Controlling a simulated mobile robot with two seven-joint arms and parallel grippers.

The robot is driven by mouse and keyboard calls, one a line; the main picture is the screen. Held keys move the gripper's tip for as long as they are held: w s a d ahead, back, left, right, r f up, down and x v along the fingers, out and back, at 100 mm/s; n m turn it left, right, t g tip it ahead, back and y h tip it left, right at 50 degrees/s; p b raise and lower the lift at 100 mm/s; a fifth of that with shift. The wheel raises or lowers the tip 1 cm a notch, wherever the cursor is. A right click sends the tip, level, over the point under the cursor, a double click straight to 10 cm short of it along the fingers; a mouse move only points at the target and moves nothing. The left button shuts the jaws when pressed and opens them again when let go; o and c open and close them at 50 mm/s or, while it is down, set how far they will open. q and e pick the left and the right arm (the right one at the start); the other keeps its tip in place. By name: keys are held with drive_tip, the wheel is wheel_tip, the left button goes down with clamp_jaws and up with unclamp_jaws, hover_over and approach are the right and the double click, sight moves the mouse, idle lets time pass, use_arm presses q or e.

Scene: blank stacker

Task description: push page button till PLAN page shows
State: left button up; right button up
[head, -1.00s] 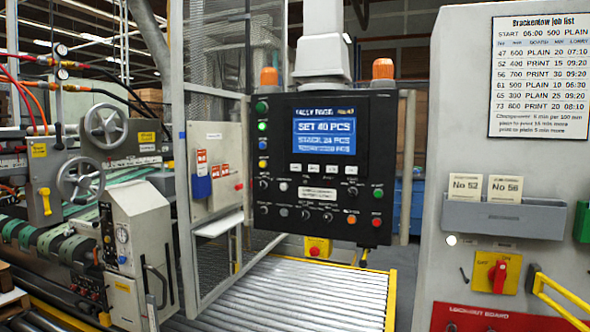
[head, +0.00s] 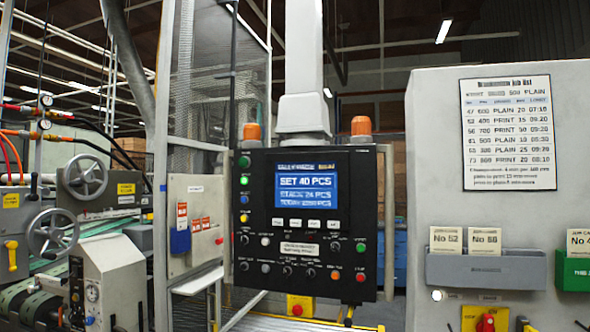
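The black control panel (head: 343,258) hangs upright in the middle of the head view. Its blue screen (head: 305,190) reads "SET 40 PCS", with a stack line and a today line below; the header looks like a tally page. A row of several small white buttons (head: 295,223) sits just under the screen; their labels are too small to read. A white label plate (head: 299,249) is below them. Round knobs and coloured buttons fill the lower face and left edge. Neither of my grippers is in view, so nothing of mine touches the panel.
Orange beacons (head: 361,125) stand on the panel's top. A mesh guard (head: 200,110) and machine with handwheels (head: 84,178) are at left. At right a grey cabinet (head: 430,150) bears a job list (head: 508,133) and card holders (head: 486,268). The space before the panel looks clear.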

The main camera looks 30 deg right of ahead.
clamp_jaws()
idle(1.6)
